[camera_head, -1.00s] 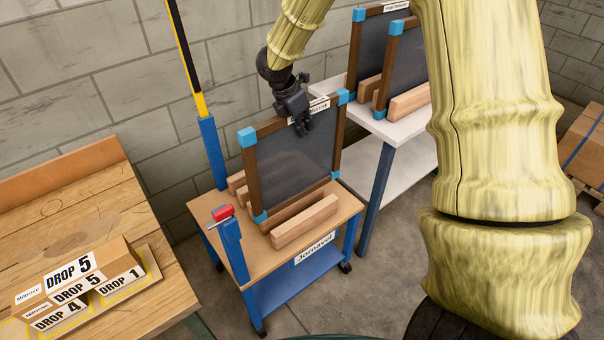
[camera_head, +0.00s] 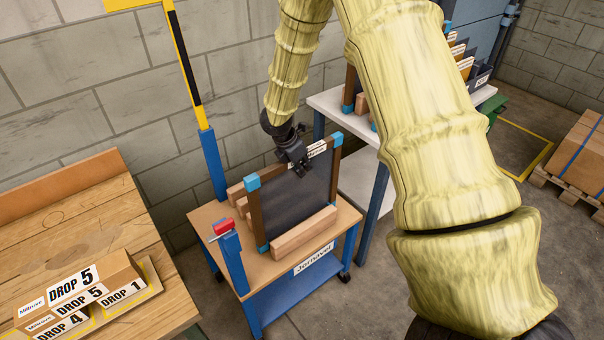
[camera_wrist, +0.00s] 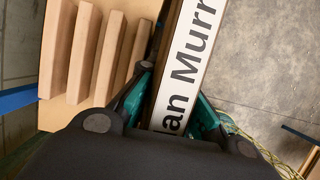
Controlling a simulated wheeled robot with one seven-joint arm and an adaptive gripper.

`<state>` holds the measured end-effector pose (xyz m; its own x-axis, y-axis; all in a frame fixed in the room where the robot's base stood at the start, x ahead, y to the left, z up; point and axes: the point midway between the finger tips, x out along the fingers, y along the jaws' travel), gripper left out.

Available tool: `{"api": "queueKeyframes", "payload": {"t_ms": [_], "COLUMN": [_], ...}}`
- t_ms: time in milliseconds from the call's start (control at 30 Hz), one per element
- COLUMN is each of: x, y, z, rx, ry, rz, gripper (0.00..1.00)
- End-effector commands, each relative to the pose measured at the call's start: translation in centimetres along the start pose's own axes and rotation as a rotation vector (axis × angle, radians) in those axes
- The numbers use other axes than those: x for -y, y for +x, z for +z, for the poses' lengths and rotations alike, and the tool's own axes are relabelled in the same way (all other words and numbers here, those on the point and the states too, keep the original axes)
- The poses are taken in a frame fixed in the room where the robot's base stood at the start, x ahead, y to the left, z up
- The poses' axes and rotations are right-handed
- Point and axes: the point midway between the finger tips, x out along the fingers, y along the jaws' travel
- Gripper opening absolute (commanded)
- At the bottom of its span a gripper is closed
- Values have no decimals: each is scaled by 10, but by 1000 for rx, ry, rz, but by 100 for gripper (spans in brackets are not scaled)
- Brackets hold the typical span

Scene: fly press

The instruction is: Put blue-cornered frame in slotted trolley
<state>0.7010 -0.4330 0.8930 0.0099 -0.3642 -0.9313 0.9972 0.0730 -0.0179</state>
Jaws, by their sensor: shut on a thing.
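The blue-cornered frame (camera_head: 290,195) has a dark panel, brown edges and blue corners. It stands upright over the slotted trolley (camera_head: 205,222), between the wooden slot bars near the trolley's front. I cannot tell whether its lower edge rests on the trolley top. My gripper (camera_head: 300,170) is shut on the frame's top edge. In the wrist view, the fingers (camera_wrist: 172,105) are either side of the top edge, which carries a white name label (camera_wrist: 190,65).
A white table (camera_head: 330,103) with more blue-cornered frames stands behind to the right, partly hidden by my arm. A wooden bench (camera_head: 85,225) with labelled boxes (camera_head: 75,290) is at left.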

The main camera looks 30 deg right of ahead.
Motion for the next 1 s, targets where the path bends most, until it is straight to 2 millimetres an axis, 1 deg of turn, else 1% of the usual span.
{"api": "queueKeyframes", "payload": {"t_ms": [200, 300, 733, 767, 800, 867, 1000], "x": [-1, -1, -1, -1, -1, 0, 0], "y": [21, 26, 32, 31, 31, 31, 31], "z": [-8, -10, -12, -12, -12, -12, -12], "rx": [2, 1, 0, 0, 0, 0, 0], "ry": [-2, -1, 0, 0, 0, 0, 0], "rz": [-1, 0, 1, 0, 0, 0, 0], "gripper": [0, 0, 0, 12, 19, 29, 29]}}
